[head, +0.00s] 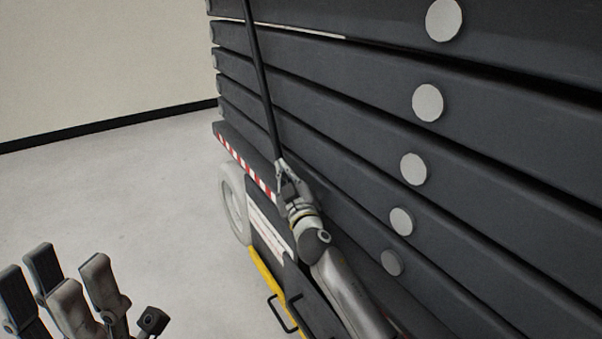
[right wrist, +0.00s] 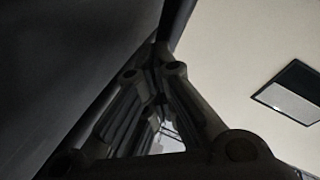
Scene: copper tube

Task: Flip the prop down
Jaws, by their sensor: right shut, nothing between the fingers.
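The prop appears to be the long thin black rod (head: 259,80) in the head view. It runs steeply down along the side of the stacked dark beams, and its lower end is at my right gripper (head: 282,170). My right gripper is shut with nothing held between its fingers, touching or very close to the rod's lower end. The right wrist view shows its fingers (right wrist: 155,75) converging beside a dark surface; the rod is hard to make out there. My left gripper (head: 70,275) is open and empty at the lower left, well away from the rod.
The lift's stacked dark beams (head: 345,125) with round grey caps (head: 428,103) fill the right side. Below are a red-and-white striped edge (head: 245,166), a pale wheel (head: 233,205) and a yellow edge (head: 266,278). The floor (head: 130,210) at left is clear.

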